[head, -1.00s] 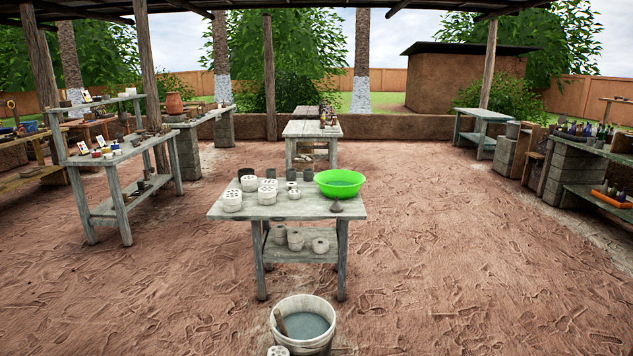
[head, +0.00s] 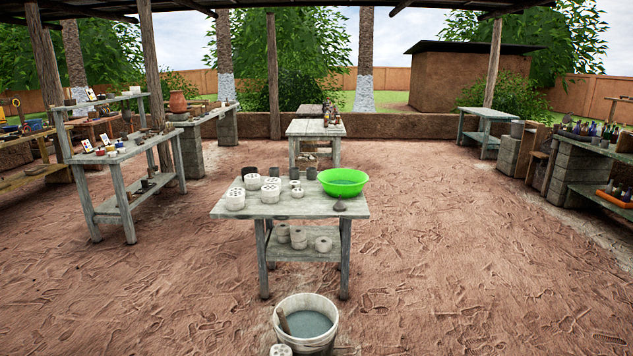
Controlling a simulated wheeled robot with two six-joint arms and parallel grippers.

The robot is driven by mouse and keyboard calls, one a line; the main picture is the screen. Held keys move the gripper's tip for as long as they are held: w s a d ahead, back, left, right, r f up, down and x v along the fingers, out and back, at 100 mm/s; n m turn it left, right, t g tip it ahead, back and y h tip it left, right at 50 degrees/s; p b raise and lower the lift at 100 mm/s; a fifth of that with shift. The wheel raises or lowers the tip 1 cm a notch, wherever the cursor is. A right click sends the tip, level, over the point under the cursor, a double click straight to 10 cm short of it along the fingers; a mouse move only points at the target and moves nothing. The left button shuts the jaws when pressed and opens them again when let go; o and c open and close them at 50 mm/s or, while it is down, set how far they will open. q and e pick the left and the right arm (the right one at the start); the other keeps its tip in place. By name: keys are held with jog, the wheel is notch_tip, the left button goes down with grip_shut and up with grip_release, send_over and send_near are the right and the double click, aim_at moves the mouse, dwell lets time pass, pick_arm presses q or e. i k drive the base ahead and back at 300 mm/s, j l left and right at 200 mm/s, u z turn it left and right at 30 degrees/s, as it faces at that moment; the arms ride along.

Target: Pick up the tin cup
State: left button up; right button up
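I cannot pick out the tin cup for certain. Several small dark grey cup-like vessels stand along the back of the middle table (head: 225,210). One dark vessel (head: 249,172) is at the back left, another (head: 274,173) is right of it, and a grey one (head: 311,174) stands beside the green basin (head: 343,182). They are too small to tell metal from clay. Neither of my grippers shows in the head view.
White pierced clay pieces (head: 235,200) share the middle table. A white bucket (head: 306,322) of greyish water stands on the ground in front. Cluttered shelves (head: 125,157) stand left and a bottle-laden bench (head: 590,150) right. Open dirt floor lies on both sides of the table.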

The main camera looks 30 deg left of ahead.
aim_at(294, 171)
jog(key=i+j+u, duration=0.25)
jog(key=j+u, duration=0.2)
jog(key=i+j+u, duration=0.3)
jog(key=j+u, duration=0.2)
jog(key=i+j+u, duration=0.75)
jog(key=i+u, duration=0.15)
jog(key=i+j+u, duration=0.1)
jog(key=i+u, duration=0.35)
jog(key=i+z, duration=0.25)
jog(key=i, duration=0.35)
jog(key=i+z, duration=0.2)
jog(key=i, duration=0.4)
jog(key=i+j+z, duration=0.1)
jog(key=i+z, duration=0.15)
jog(key=i, duration=0.35)
jog(key=i+j, duration=0.1)
jog(key=i, duration=0.85)
jog(key=i+z, duration=0.15)
jog(key=i, duration=0.75)
jog(key=i+z, duration=0.45)
jog(key=i+j+z, duration=0.15)
jog(key=i+z, duration=0.25)
jog(key=i, duration=0.25)
jog(key=i+j+z, duration=0.45)
jog(key=i+l, duration=0.1)
